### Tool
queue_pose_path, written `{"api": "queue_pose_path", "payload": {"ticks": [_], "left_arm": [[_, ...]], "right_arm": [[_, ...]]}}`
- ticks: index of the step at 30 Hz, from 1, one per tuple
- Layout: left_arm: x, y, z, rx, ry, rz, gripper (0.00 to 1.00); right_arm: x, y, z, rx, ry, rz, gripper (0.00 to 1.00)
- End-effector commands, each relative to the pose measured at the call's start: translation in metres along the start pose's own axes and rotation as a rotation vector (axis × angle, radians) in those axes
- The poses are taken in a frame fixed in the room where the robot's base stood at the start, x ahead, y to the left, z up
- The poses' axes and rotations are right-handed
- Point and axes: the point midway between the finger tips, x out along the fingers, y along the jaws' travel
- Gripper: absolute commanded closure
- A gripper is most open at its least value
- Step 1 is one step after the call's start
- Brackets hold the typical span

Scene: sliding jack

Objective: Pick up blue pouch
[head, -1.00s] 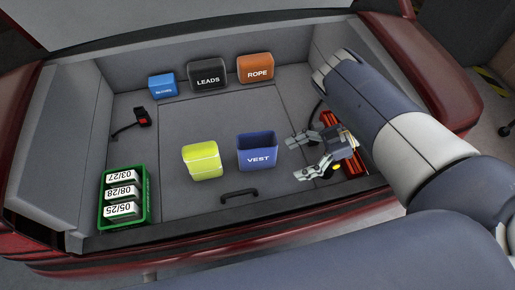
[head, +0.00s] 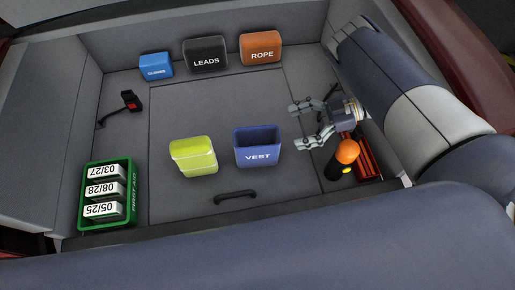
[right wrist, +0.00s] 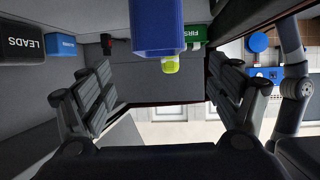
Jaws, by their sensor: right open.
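A dark blue pouch (head: 257,147) labelled VEST stands upright and open-topped on the trunk floor, right of a yellow-green pouch (head: 194,156). It also shows between the fingers in the right wrist view (right wrist: 157,28), ahead of the palm. A lighter blue box-like pouch (head: 156,65) with a small label stands at the back left. My right gripper (head: 305,125) is open and empty, to the right of the VEST pouch, with its fingertips pointing left toward it and apart from it. My left gripper is not in view.
A black LEADS pouch (head: 205,55) and an orange ROPE pouch (head: 261,48) stand at the back. A green first aid crate (head: 127,215) with white boxes is at front left. An orange-topped black cylinder (head: 345,154) and a red item (head: 369,160) lie below my right gripper.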

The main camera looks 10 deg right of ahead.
Motion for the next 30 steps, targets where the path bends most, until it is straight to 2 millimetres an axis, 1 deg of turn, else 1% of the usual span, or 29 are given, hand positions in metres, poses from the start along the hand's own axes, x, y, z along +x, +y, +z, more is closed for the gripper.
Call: {"api": "queue_pose_path", "payload": {"ticks": [1,5,10,14,16,24,30], "left_arm": [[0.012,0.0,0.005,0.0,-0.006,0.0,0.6],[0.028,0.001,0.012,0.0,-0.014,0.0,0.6],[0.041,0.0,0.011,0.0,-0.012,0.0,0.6],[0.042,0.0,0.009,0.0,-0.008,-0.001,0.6],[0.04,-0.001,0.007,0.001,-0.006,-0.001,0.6],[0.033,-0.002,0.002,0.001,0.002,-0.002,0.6],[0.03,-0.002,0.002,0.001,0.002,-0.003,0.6]], "right_arm": [[0.005,0.0,0.012,0.0,0.0,0.0,0.17],[0.011,0.0,0.026,0.0,0.0,0.0,0.17],[0.016,0.0,0.038,0.0,0.0,0.0,0.17],[0.019,0.0,0.039,-0.001,0.0,-0.001,0.17],[0.024,0.0,0.038,-0.001,0.0,-0.002,0.17],[0.065,-0.001,0.038,-0.001,0.0,-0.002,0.17],[0.08,-0.001,0.038,0.001,0.0,-0.002,0.17]]}}
